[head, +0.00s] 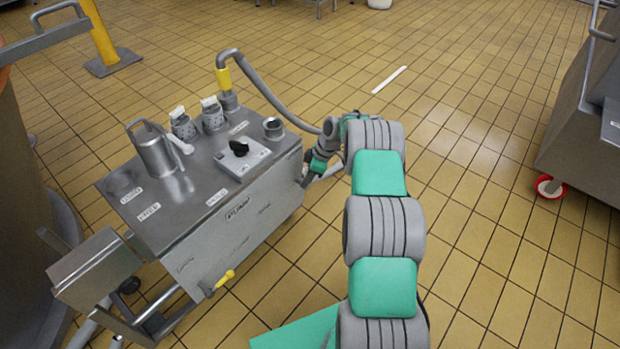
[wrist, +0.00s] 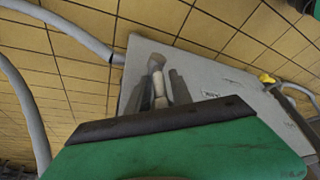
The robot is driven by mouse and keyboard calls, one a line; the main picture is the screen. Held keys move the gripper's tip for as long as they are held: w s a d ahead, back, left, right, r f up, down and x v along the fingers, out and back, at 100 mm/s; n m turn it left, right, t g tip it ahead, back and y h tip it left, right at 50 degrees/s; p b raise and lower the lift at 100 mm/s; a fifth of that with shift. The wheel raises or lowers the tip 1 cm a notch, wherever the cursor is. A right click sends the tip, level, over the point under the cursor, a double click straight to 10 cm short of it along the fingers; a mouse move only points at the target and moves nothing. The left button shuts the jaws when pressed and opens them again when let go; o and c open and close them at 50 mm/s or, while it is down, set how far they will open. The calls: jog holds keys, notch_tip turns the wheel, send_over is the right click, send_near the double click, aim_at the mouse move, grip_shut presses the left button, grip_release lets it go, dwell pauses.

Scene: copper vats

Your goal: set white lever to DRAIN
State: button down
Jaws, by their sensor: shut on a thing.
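The white lever (wrist: 158,84) shows in the wrist view as a short pale handle on the grey side panel of the metal cart. My gripper (wrist: 160,95) is shut on it, with one grey finger on each side. In the head view my gripper (head: 309,174) is at the cart's right end, low beside the side panel (head: 245,222). There the lever is mostly hidden by my gripper and arm. Small labels (wrist: 210,94) lie on the panel near the lever, too small to read, so I cannot tell which setting the lever is at.
On the cart top (head: 190,208) stand a metal jug (head: 155,152), two shakers and a black knob (head: 238,148). A grey hose (head: 275,98) curves behind my gripper. A yellow handle (head: 226,278) sticks out low on the cart's front.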

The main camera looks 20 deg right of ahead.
jog(key=shift+w, duration=0.1)
jog(key=c, duration=1.4)
grip_release()
jog(key=p+v, duration=0.2)
jog(key=v, duration=0.5)
jog(key=shift+d+r, duration=0.1)
jog(key=shift+r, duration=0.25)
